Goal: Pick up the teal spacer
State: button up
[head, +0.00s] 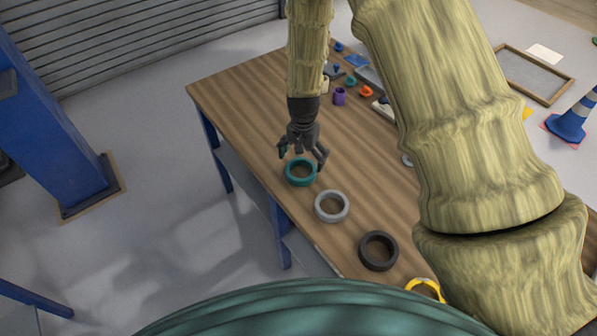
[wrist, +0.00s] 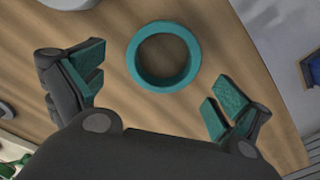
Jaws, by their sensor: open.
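The teal spacer (head: 291,177) is a ring lying flat on the wooden table near its left edge in the head view. In the wrist view the teal spacer (wrist: 135,68) lies whole and uncovered at the upper middle. My gripper (head: 302,158) hangs over the table just above and behind the ring, fingers spread. In the wrist view my gripper (wrist: 158,92) is open and empty, with teal pads on its fingers. The ring shows beyond and partly between the two fingers, apart from both.
On the wooden table (head: 245,90), a grey ring (head: 318,211), a black ring (head: 364,260) and a yellow ring (head: 436,288) lie in a row toward the front. A purple part (head: 339,96) and several small parts lie farther back. The left table edge is close to the teal ring.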

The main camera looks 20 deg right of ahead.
aim_at(302, 174)
jog(key=shift+a+f+p, duration=0.1)
jog(key=shift+f+p, duration=0.45)
jog(key=shift+p, duration=0.05)
jog(key=shift+w+f+p, duration=0.1)
jog(key=shift+f+p, duration=0.65)
jog(key=shift+f, duration=1.25)
jog(key=c, duration=1)
